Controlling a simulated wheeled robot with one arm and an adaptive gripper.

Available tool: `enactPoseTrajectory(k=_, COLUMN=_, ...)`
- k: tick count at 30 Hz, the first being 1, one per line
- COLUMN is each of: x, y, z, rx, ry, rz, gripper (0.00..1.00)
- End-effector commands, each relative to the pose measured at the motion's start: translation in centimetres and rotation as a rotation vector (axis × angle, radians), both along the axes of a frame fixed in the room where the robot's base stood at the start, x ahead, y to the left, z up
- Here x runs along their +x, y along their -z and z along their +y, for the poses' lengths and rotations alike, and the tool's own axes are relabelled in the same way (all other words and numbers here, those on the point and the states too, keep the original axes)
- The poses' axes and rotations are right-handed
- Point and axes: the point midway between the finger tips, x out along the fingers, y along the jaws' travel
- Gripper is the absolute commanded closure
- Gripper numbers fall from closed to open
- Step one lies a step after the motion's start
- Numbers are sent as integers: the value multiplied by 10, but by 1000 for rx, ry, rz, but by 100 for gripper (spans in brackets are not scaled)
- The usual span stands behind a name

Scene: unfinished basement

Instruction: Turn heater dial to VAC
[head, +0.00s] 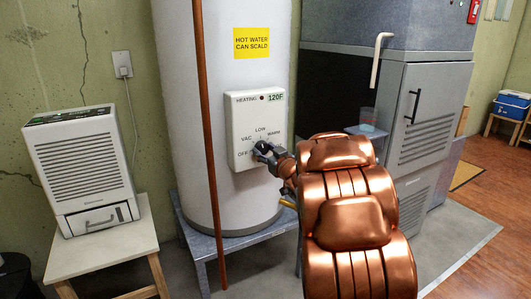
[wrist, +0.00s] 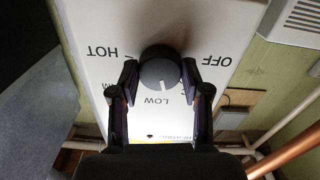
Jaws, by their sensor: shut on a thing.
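The heater's white control panel (head: 255,130) is on the front of the tall white water heater (head: 180,100). It carries a round dark dial (wrist: 160,68), with OFF, VAC, LOW, WARM and HOT around it. My gripper (head: 268,152) is at the panel, its fingers (wrist: 162,76) on both sides of the dial and shut on it. In the wrist view the labels are upside down. The dial's white mark points down near LOW, slightly toward the VAC side. VAC is partly hidden by a finger there. In the head view my gripper covers most of the dial.
A copper pipe (head: 207,140) runs upright left of the panel. A dehumidifier (head: 85,165) stands on a small table (head: 100,243) at left. A grey furnace cabinet (head: 415,110) stands at right. Open floor (head: 495,200) lies at far right.

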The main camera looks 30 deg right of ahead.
Motion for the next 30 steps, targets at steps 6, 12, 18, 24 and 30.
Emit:
enactPoseTrajectory(k=6, x=0, y=0, z=-1, rx=-201, ry=0, rz=16, gripper=88)
enactPoseTrajectory(k=12, x=0, y=0, z=0, rx=-359, ry=-2, rz=29, gripper=88)
enactPoseTrajectory(k=18, x=0, y=1, z=-1, rx=-473, ry=0, rz=40, gripper=88)
enactPoseTrajectory(k=24, x=0, y=0, z=0, rx=-539, ry=-1, rz=47, gripper=88)
enactPoseTrajectory(k=30, x=0, y=0, z=0, rx=-564, ry=-1, rz=49, gripper=88)
